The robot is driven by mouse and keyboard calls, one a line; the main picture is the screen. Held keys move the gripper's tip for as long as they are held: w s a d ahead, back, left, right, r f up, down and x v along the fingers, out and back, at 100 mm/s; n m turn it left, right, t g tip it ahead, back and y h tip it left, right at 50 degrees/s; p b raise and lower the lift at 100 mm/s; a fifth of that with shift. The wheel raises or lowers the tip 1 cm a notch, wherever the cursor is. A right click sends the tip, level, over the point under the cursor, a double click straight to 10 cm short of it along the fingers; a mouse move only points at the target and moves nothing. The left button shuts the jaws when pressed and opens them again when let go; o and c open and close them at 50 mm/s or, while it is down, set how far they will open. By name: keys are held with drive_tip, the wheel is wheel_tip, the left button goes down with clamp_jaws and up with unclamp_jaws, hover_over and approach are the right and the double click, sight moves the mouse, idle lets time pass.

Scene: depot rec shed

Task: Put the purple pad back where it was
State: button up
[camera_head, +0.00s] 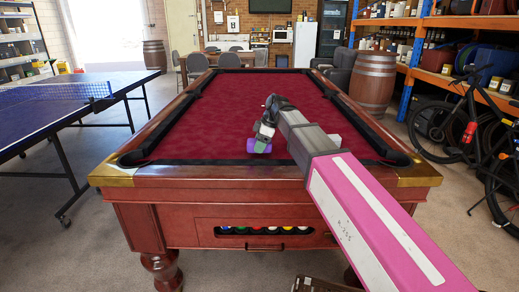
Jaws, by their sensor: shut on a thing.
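A small purple pad (262,147) is at the tip of my gripper (263,135), over the near half of the red pool table (190,135). My gripper points down and is shut on the pad. The fingers and the pad are small in the view, and the fingers cover part of the pad. I cannot tell whether the pad touches the cloth or is held a little above it.
The cloth around my gripper is clear, edged by dark cushions and a wooden rail (225,171). A blue table-tennis table (40,118) stands left. A barrel (373,82), bicycle (450,122) and loaded shelving (420,22) stand right.

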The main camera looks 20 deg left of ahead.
drive_tip(key=shift+f, duration=1)
drive_tip(key=shift+f, duration=0.15)
drive_tip(key=o, duration=0.9)
drive_tip(key=v, duration=1.2)
drive_tip(key=shift+a, duration=0.1)
